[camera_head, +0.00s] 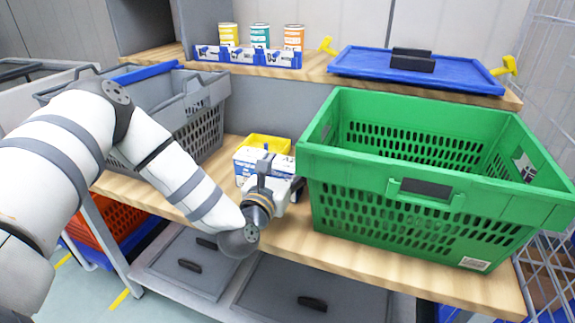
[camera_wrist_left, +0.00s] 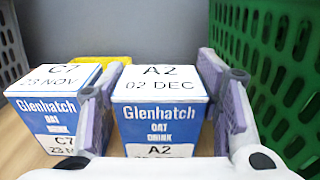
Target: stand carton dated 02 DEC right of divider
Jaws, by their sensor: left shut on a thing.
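The carton dated 02 DEC (camera_wrist_left: 160,122), a white-topped blue Glenhatch oat drink box marked A2, stands upright in the left wrist view. My left gripper (camera_wrist_left: 165,108) is shut on it, one grey-purple finger on each side. A matching carton dated 23 NOV (camera_wrist_left: 48,112), marked C7, stands just left of it. In the head view my left gripper (camera_head: 272,185) is low between the crates and partly hides the cartons; a blue-and-white carton side (camera_head: 245,168) shows beside it. No divider can be made out. My right gripper is not in view.
A green crate (camera_head: 365,195) stands close on the right and a grey crate (camera_head: 212,125) on the left of the wooden bench. A yellow tray (camera_head: 268,142) lies behind the cartons. A shelf behind holds a blue lid (camera_head: 360,68) and several cans.

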